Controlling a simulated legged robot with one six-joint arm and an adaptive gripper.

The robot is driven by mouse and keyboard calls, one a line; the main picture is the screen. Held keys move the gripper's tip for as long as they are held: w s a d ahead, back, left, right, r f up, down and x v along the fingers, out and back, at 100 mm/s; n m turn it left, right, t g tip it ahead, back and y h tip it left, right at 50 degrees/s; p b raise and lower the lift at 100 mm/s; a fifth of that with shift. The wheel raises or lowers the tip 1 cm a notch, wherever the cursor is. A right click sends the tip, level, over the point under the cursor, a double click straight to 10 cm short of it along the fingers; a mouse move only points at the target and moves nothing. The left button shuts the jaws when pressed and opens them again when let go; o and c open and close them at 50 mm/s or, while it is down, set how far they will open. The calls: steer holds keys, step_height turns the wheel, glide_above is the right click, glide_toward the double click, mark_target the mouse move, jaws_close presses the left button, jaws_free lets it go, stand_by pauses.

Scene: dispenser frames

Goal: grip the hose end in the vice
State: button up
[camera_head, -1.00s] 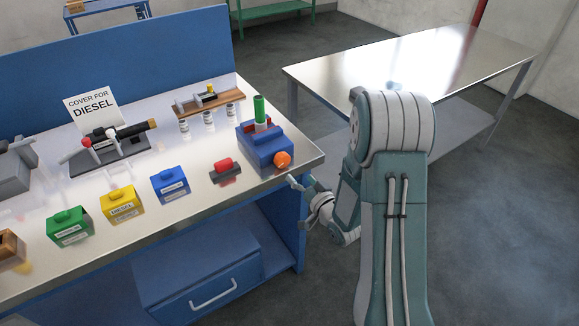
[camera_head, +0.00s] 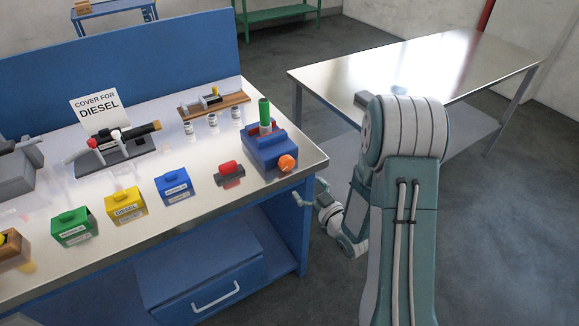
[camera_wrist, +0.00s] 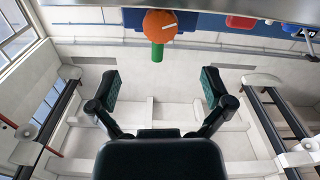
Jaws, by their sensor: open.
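The blue vice (camera_head: 268,152) stands at the right corner of the bench, with a red part beside its jaws. The green hose end (camera_head: 265,112) stands upright at the vice; I cannot tell whether the jaws touch it. An orange knob (camera_head: 287,162) is on the vice's front. My gripper (camera_head: 300,198) is off the bench's right end, below the knob and apart from it. In the wrist view, which looks upside down, my gripper (camera_wrist: 160,78) is open and empty. The orange knob (camera_wrist: 160,22) and green hose end (camera_wrist: 157,53) are beyond its fingers, near the centre line.
A red piece on a dark base (camera_head: 229,174) lies left of the vice. Blue (camera_head: 175,187), yellow (camera_head: 126,207) and green (camera_head: 74,228) boxes stand along the front. A metal table (camera_head: 430,70) is behind my arm.

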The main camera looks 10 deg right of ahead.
mark_target(289, 166)
steer(key=w+a+n, duration=0.1)
steer(key=w, duration=0.2)
steer(key=w+a+n, duration=0.1)
steer(key=w, duration=0.3)
steer(key=w+a+n, duration=0.1)
steer(key=w, duration=0.2)
steer(key=shift+w+a, duration=0.25)
steer(key=shift+a, duration=0.05)
steer(key=shift+c, duration=0.3)
steer(key=c, duration=1.1)
